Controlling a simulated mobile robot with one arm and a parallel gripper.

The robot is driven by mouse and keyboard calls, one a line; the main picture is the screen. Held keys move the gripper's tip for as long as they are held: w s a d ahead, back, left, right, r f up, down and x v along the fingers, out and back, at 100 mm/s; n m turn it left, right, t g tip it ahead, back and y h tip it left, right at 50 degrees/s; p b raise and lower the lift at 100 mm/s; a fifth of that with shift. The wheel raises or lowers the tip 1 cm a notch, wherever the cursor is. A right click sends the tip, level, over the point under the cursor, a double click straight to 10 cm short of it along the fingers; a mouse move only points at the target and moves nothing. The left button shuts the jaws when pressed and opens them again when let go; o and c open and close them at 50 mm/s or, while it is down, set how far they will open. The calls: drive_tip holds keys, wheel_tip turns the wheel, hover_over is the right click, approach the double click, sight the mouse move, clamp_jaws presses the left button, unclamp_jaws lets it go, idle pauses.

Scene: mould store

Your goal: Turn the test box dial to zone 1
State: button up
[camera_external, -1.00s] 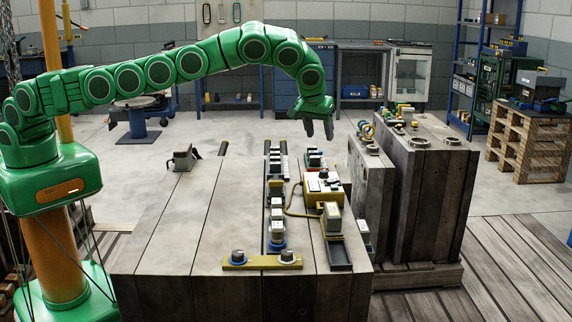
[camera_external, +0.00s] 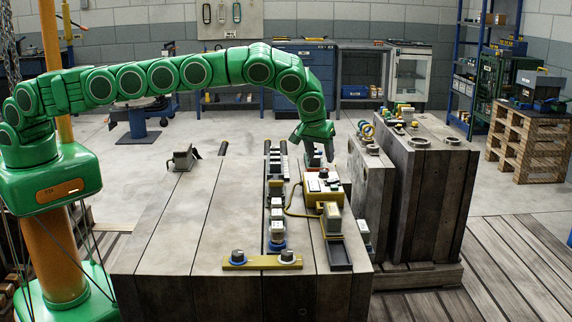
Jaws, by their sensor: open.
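The test box (camera_external: 316,194) is a small cream-yellow box on top of the large grey mould block (camera_external: 222,212), toward its right side. Small dark and red parts show on its upper face; the dial is too small to make out, and its setting cannot be read. My gripper (camera_external: 319,157) points down at the far edge of the test box, with its fingers apart and nothing seen between them. Whether the fingertips touch anything on the box cannot be told from this view.
A yellow strip with two round knobs (camera_external: 262,261) lies at the block's front edge. A second mould block (camera_external: 432,200) stands close on the right. The block's left top is mostly clear.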

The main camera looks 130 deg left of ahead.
sight(324, 171)
drive_tip(key=shift+x, duration=2.85)
drive_tip(key=shift+c, duration=0.4)
clamp_jaws()
